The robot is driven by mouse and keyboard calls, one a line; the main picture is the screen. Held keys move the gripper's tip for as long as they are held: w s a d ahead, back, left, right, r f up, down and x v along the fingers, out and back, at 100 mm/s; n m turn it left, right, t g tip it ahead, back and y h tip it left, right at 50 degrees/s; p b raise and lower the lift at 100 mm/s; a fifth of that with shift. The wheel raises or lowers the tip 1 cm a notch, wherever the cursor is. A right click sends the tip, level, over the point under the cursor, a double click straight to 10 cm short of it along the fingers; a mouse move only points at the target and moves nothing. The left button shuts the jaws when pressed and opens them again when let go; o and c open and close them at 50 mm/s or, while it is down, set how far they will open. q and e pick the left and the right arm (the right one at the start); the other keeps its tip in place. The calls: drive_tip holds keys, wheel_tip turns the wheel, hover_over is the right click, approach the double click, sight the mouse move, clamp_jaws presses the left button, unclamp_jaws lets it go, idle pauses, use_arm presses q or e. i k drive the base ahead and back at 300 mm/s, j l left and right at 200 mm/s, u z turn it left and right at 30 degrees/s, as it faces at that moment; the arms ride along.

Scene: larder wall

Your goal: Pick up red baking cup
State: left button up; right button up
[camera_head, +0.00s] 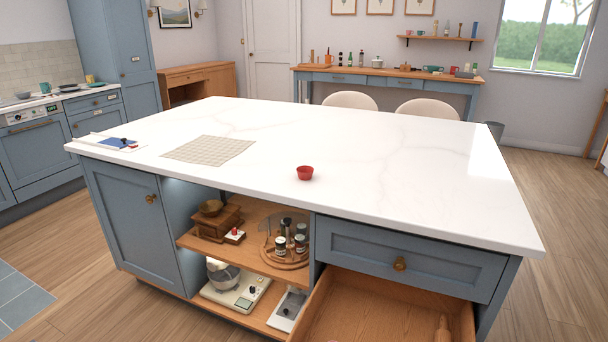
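The red baking cup (305,173) stands upright on the white marble-look top of the kitchen island (400,175), near its front edge and a little right of the middle. Nothing touches it, and its rim faces up. Neither of my grippers shows in the head view.
A checked cloth (208,150) lies left of the cup. A blue item on a white board (115,142) is at the island's left end. Below, a wooden drawer (375,310) stands open, beside open shelves with jars (300,243) and a scale (243,293). The island's right side is clear.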

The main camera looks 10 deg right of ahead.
sight(305, 173)
drive_tip(key=i+j+z, duration=0.3)
drive_tip(key=i+j, duration=0.15)
drive_tip(key=j, duration=0.2)
drive_tip(key=i+j+z, duration=0.1)
drive_tip(key=j, duration=0.25)
drive_tip(key=i+j+z, duration=0.15)
drive_tip(key=i+j, duration=0.15)
drive_tip(key=i+j+z, duration=0.15)
drive_tip(key=j, duration=0.3)
